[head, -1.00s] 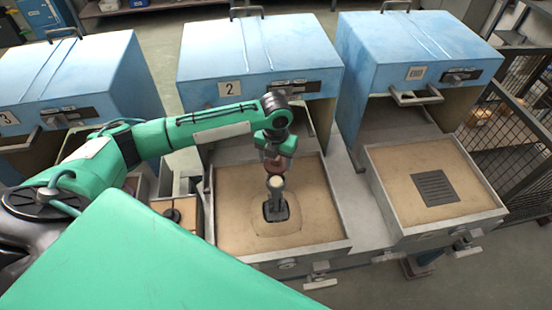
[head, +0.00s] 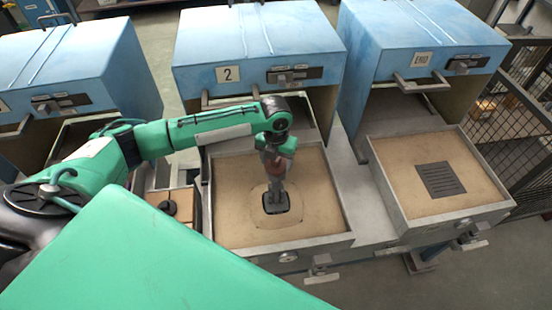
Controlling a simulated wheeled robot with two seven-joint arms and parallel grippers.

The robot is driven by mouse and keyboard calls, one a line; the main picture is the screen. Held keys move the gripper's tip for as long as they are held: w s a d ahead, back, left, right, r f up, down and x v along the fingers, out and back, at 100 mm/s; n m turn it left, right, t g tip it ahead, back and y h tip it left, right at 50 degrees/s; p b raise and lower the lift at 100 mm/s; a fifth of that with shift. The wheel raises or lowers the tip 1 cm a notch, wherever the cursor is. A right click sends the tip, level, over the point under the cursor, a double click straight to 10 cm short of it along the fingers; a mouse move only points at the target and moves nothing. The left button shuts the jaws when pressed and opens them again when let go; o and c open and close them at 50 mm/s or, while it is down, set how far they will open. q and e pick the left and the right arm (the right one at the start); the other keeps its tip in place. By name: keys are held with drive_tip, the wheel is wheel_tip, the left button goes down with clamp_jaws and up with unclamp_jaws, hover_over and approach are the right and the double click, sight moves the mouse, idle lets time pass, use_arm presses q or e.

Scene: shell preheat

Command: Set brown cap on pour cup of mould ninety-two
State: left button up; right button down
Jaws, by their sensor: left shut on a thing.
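My left gripper (head: 277,195) reaches down over the sand tray under the furnace marked 2. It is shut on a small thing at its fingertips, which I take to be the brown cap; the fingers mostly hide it. A dark squarish piece (head: 291,209) sits in the sand directly below the fingers. The pale upright cup on it is now hidden behind the gripper, so I cannot tell whether the cap touches it. No number 92 is readable. My right gripper is not in view.
The sand tray (head: 318,236) has a raised metal rim. A box with a black knob (head: 167,207) stands left. Blue furnaces (head: 257,38) rise behind.

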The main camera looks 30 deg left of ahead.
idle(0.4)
use_arm(q)
drive_tip(key=shift+p, duration=0.35)
drive_tip(key=o, duration=1)
drive_tip(key=shift+o, duration=0.2)
drive_tip(key=shift+r, duration=0.15)
drive_tip(key=shift+r, duration=0.4)
wheel_tip(320, 180, up, 13)
drive_tip(key=b, duration=0.4)
